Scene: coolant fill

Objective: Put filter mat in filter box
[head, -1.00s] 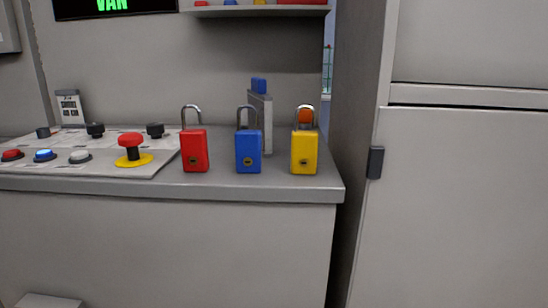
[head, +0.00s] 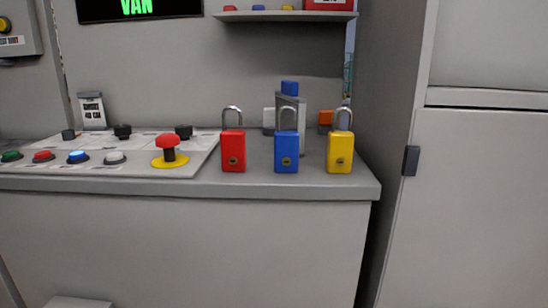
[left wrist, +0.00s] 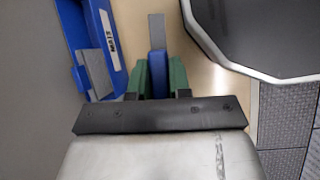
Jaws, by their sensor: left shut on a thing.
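In the left wrist view, my left gripper (left wrist: 158,78) has green fingers shut on a blue grip (left wrist: 157,66) with a narrow grey strip (left wrist: 156,28) beyond it. I cannot tell for certain that this is the filter mat. A blue box-like holder (left wrist: 88,35) with a white label stands left of the gripper, apart from it. A flat grey piece (left wrist: 96,72) lies against it. I cannot tell which thing is the filter box. Neither gripper shows in the head view, and my right gripper is in no view.
The grey counter (head: 200,193) carries red (head: 233,152), blue (head: 286,154) and yellow (head: 339,154) padlocks. A control panel (head: 130,165) with several buttons lies left of them. A grey cabinet (head: 480,200) stands right. A dark-topped, pale-rimmed surface (left wrist: 265,35) is right of my left gripper.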

